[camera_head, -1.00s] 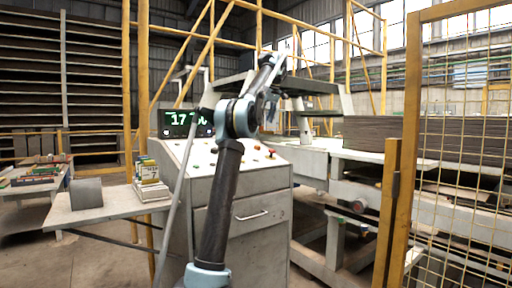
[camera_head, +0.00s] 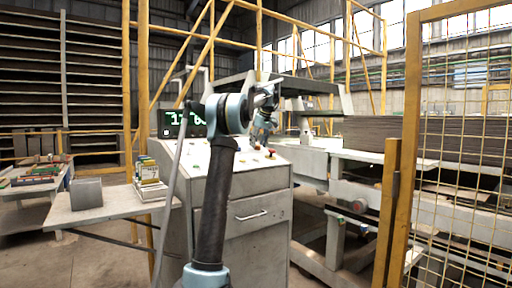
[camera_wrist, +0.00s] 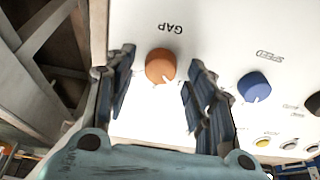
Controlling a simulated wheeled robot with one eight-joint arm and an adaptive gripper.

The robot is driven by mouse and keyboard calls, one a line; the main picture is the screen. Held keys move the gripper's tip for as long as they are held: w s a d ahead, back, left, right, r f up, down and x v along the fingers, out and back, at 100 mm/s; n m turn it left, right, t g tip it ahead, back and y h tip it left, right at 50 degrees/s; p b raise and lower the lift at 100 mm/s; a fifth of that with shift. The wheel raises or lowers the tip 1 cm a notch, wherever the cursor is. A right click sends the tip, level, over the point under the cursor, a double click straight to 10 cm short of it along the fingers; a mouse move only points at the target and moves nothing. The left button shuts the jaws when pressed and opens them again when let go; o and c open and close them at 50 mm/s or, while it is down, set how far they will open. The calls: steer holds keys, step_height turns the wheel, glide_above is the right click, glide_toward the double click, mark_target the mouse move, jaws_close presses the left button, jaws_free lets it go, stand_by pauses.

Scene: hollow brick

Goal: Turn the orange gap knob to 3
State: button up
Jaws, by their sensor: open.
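The orange gap knob (camera_wrist: 160,66) shows in the wrist view on a white panel (camera_wrist: 215,30), beside the upside-down label "GAP". A white pointer mark shows at its lower edge; the scale numbers are too small to read. My gripper (camera_wrist: 160,72) is open, with one dark finger on each side of the knob in the picture. Gaps show between the knob and both fingers, and I cannot tell how far above the panel the fingertips are. In the head view my gripper (camera_head: 262,125) is over the console (camera_head: 245,200), and my arm hides part of the panel.
A blue knob (camera_wrist: 254,86) labelled "SPEED" lies right of the gap knob. A dark knob (camera_wrist: 313,103) and a yellow button (camera_wrist: 263,142) are further right. A green-lit display (camera_head: 183,122) stands at the console's back. A yellow mesh fence (camera_head: 460,130) is at the right.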

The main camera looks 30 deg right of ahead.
steer(key=shift+w+f, duration=0.2)
steer(key=shift+f, duration=0.3)
steer(key=c, duration=1.1)
steer(key=shift+o, duration=0.2)
